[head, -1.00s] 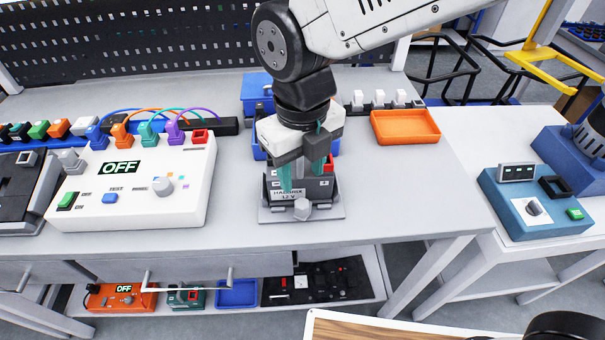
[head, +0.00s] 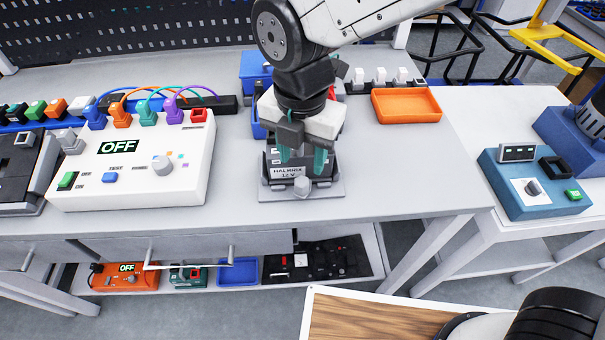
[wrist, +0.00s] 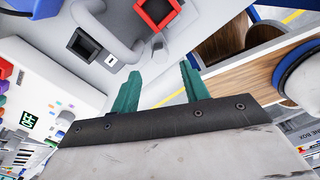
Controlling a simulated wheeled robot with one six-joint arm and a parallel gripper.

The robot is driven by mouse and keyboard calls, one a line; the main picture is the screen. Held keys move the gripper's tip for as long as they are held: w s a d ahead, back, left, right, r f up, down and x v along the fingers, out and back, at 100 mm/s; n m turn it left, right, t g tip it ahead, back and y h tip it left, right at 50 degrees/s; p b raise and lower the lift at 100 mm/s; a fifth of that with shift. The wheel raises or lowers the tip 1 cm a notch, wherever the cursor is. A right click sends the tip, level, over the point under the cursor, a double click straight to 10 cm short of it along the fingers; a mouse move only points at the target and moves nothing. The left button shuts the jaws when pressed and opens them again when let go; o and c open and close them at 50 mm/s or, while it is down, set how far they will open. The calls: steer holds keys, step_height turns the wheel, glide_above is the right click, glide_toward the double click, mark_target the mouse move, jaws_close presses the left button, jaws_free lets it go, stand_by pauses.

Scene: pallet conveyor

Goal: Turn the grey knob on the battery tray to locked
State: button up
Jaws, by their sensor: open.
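The battery tray (head: 330,191) is a light grey plate near the front edge of the bench. The grey knob (head: 302,187) stands at its front edge; a small grey knob (wrist: 158,46) also shows in the wrist view beyond my fingers. A dark battery labelled 12 V (head: 285,171) sits on the tray. My gripper (head: 302,165) is open and empty, its teal fingers pointing down over the battery, just behind the knob in the picture. The fingers partly hide the battery. In the wrist view my gripper (wrist: 160,82) has nothing between its fingers.
A white tester (head: 135,185) reading OFF stands left of the tray. An orange bin (head: 405,105) lies behind to the right, and blue bins (head: 256,68) behind my arm. The bench right of the tray is clear. A blue device (head: 530,190) sits on the right table.

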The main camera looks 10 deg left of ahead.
mark_target(302, 181)
step_height(302, 181, down, 8)
steer(key=shift+r, duration=0.2)
steer(key=c, duration=1)
